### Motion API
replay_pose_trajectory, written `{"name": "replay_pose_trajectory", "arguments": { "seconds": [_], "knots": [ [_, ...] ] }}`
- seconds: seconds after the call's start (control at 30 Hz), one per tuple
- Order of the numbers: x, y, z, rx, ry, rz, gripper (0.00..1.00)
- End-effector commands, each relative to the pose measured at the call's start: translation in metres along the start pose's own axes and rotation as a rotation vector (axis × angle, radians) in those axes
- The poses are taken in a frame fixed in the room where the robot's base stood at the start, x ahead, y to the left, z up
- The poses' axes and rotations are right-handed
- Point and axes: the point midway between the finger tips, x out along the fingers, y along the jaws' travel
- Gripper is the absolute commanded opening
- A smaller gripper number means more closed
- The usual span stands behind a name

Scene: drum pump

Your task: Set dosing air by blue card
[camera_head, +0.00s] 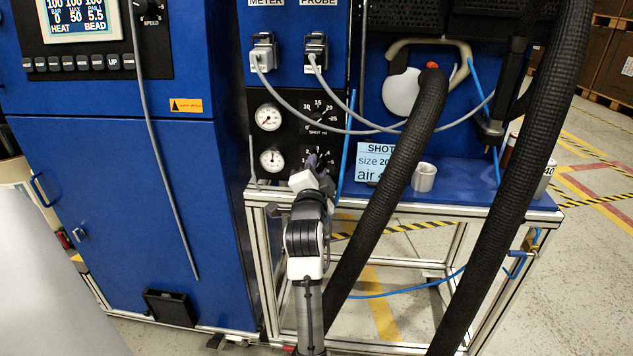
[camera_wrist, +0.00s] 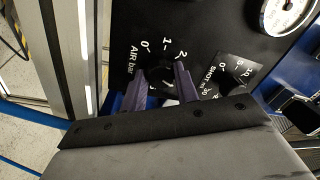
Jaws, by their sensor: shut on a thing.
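The blue card (camera_head: 370,165) stands on the blue shelf, partly hidden by a black hose. It reads "SHOT", "size 20" and "air" with a figure that looks like 4, cut off. My gripper (camera_head: 316,163) is at the lower dial on the black panel and covers most of it. In the wrist view its two purple-grey fingers (camera_wrist: 162,84) are shut on the AIR bar knob (camera_wrist: 164,88), one on each side. The marks 0, 1 and 2 show around it; its pointer is unclear. The SHOT ml dial (camera_head: 318,112) is above, untouched.
Two round gauges, upper (camera_head: 268,117) and lower (camera_head: 272,160), sit left of the dials. Thick black hoses (camera_head: 405,150) hang right of my arm. A grey cup (camera_head: 424,177) stands on the shelf (camera_head: 465,182). Grey cables cross above my gripper.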

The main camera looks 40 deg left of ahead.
Motion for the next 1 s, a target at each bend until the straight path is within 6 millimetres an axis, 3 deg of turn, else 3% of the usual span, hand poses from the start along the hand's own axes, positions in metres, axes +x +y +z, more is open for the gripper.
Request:
{"name": "replay_pose_trajectory", "arguments": {
  "seconds": [0.43,1.0],
  "knots": [
    [-0.0001,0.0008,0.0015,0.287,0.024,0.001,0.07],
    [0.0003,-0.0005,0.0002,0.355,0.029,0.004,0.07]
  ]
}}
